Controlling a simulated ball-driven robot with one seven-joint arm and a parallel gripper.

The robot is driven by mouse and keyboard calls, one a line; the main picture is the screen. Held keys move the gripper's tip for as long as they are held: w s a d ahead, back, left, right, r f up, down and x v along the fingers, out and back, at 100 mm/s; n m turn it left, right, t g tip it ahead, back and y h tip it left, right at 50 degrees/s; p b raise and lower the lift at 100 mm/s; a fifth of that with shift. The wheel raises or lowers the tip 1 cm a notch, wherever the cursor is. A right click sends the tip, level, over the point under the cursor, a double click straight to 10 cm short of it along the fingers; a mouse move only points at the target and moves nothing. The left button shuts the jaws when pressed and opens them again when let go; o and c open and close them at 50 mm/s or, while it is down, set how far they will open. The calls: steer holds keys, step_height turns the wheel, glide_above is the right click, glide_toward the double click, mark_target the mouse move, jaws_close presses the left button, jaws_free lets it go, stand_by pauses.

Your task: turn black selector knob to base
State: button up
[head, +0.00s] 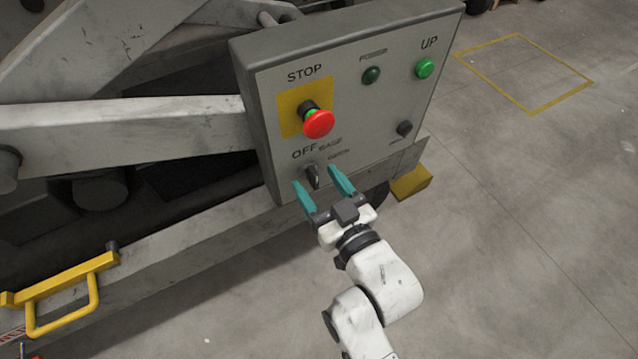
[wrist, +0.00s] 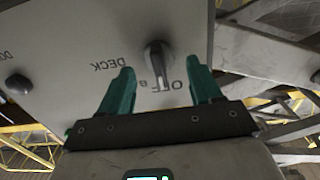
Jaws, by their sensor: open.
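The black selector knob (head: 313,175) sits low on the left of the grey control panel (head: 357,102), under the labels OFF, BASE and a third that reads DECK in the wrist view. In the wrist view the knob (wrist: 157,60) shows between my fingers, its lever end pointing down near the upside-down OFF; which mark it lines up with I cannot tell exactly. My gripper (head: 315,176) is open, with one teal finger on each side of the knob. In the wrist view both fingers (wrist: 159,68) look apart from the knob.
The red STOP button (head: 318,123) on its yellow plate is just above the knob. A green UP button (head: 424,68), a dark green lamp (head: 372,75) and a black button (head: 404,129) are to the right. Metal lift arms (head: 120,133) stand left; floor is clear at right.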

steer(key=shift+w+a, duration=0.15)
steer(key=shift+w, duration=0.1)
steer(key=shift+c, duration=0.4)
steer(key=c, duration=0.9)
